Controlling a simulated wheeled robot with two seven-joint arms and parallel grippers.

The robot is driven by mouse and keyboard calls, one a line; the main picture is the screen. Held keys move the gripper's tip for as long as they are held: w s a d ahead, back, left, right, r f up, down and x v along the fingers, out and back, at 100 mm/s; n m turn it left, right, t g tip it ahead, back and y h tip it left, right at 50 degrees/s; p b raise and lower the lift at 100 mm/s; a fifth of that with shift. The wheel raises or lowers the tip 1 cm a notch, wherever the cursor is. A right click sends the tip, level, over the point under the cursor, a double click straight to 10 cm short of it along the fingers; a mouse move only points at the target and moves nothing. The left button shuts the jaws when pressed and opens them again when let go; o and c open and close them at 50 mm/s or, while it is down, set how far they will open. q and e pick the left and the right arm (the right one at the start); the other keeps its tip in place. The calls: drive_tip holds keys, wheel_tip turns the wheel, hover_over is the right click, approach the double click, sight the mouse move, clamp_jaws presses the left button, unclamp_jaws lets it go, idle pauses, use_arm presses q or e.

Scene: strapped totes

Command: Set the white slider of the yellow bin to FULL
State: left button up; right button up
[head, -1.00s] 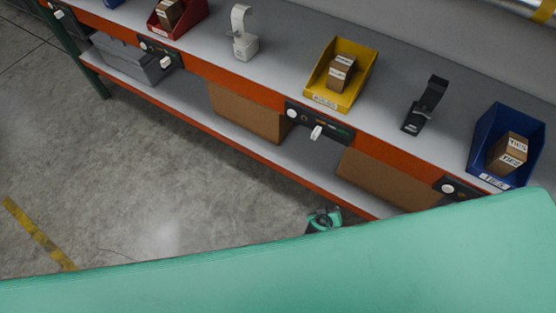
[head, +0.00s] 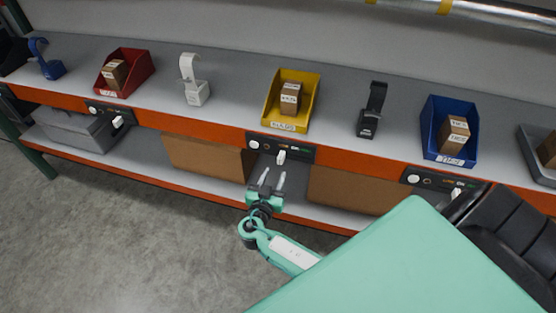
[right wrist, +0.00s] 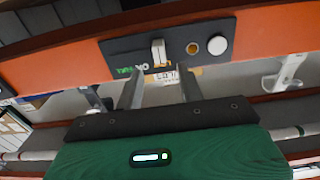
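The yellow bin (head: 272,108) stands on the upper shelf with a brown box in it. Below it, the shelf's orange edge carries a dark panel (head: 302,154) with a white slider (head: 281,157). My right gripper (head: 272,177) is open and empty just below this panel, its two fingers pointing up towards it. In the right wrist view, upside down, the slider (right wrist: 158,53) stands just beyond the gap between my spread fingertips (right wrist: 160,80), apparently untouched. Green lettering, seemingly FULL, lies left of the slider there; an orange knob and white button lie right. My left gripper is not in view.
A red bin (head: 112,86) and a blue bin (head: 434,140) stand either side, with their own panels below. A white stand (head: 192,92) and a black stand (head: 370,118) flank the yellow bin. Cardboard boxes (head: 205,155) fill parts of the lower shelf. The floor in front is clear.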

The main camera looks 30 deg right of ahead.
sight(280, 162)
drive_tip(key=p+x, duration=0.1)
drive_tip(key=x, duration=0.3)
drive_tip(key=shift+w+d+r, duration=0.1)
drive_tip(key=shift+w+d, duration=0.15)
drive_tip(key=shift+d, duration=0.05)
drive_tip(key=shift+w+d+p, duration=0.3)
drive_tip(key=shift+w+d, duration=0.15)
drive_tip(key=shift+d, duration=0.1)
drive_tip(key=shift+c, duration=0.2)
clamp_jaws()
